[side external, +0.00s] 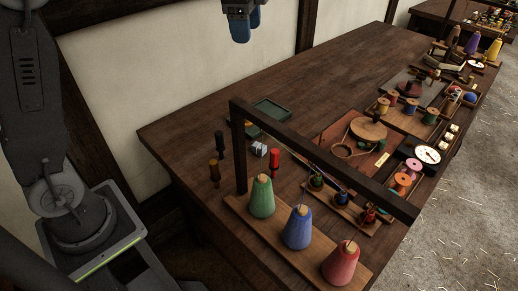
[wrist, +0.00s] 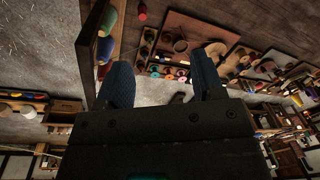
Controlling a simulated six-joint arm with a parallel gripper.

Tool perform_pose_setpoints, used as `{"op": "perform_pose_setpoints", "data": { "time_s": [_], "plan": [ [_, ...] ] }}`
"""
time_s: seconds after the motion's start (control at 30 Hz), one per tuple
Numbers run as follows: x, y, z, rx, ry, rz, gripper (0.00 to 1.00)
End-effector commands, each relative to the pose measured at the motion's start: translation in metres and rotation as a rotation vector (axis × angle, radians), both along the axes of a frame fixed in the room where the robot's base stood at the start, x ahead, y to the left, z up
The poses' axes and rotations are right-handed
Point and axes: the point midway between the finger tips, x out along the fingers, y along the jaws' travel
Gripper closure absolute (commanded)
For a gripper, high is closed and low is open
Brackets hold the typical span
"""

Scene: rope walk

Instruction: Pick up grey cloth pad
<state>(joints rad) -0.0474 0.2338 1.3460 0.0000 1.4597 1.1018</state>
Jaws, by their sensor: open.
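A small pale grey, folded-looking item (side external: 259,149), which appears to be the grey cloth pad, lies on the dark wooden table (side external: 205,120) beside the wooden frame's left post. It is too small to make out its weave. I cannot pick it out in the wrist view. My gripper (side external: 245,32) hangs high above the back edge of the table, at the top of the side view, well apart from the pad. In the wrist view its two blue fingers (wrist: 160,68) are spread, with nothing between them.
A dark wooden frame (side external: 320,160) crosses above the table near the pad. Green, blue and red cones (side external: 297,228) stand on a board in front. Dark handled tools (side external: 214,173) and a red one (side external: 274,158) stand near the pad. A green tray (side external: 272,110) lies behind. The table's back left is clear.

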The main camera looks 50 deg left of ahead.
Motion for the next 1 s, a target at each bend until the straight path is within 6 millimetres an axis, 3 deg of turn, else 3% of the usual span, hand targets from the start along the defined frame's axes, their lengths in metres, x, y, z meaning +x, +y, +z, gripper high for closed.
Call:
{"op": "perform_pose_setpoints", "data": {
  "time_s": [0.3,0.47,0.57,0.77,1.0],
  "plan": [
    [0.044,0.006,-0.025,0.01,0.074,-0.2,0.38],
    [0.06,0.009,-0.039,0.009,0.105,-0.286,0.38],
    [0.058,0.009,-0.057,0.008,0.109,-0.287,0.38],
    [0.057,0.009,-0.102,0.009,0.108,-0.285,0.38],
    [0.057,0.009,-0.186,0.008,0.11,-0.284,0.38]
  ]
}}
